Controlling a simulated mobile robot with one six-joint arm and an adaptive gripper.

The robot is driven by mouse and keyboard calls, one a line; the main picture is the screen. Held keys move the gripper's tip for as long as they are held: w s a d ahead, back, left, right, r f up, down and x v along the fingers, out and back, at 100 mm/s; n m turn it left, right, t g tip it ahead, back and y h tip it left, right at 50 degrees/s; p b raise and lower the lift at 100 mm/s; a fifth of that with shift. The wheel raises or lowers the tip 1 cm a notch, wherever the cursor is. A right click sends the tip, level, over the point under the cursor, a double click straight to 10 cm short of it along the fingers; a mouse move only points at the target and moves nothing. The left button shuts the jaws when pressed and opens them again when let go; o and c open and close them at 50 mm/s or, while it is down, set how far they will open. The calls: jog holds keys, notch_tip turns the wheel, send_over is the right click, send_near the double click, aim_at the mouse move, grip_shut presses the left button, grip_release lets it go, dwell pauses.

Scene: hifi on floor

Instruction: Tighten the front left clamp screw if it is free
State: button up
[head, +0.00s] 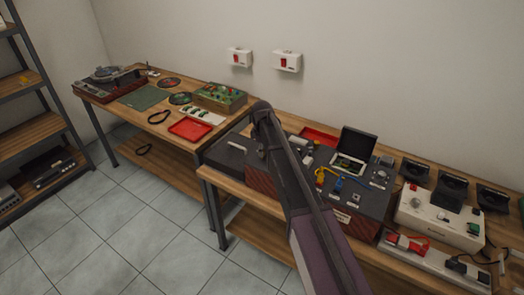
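A dark unit with wood-toned sides (355,212) stands on the right bench. A small box with a raised black lid (357,142) sits on it, with a pale and green inside (347,163). Small yellow, blue and white parts lie around the box. I cannot make out the front left clamp screw at this size, nor whether it is free. My arm crosses in front of the unit's left part and hides some of it. My gripper is not visible; the far end of my arm is hidden behind its own links.
A power strip (436,262) lies along the front edge. The left bench holds a turntable (112,82), a green mat (144,97) and a red tray (190,129). The tiled floor (130,225) in front is clear.

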grip_shut()
jog(key=shift+m, duration=0.4)
jog(key=m, duration=0.9)
jog(key=shift+m, duration=0.3)
jog(key=m, duration=0.6)
jog(key=shift+s, duration=0.1)
jog(key=m, duration=0.5)
jog(key=shift+m, duration=0.3)
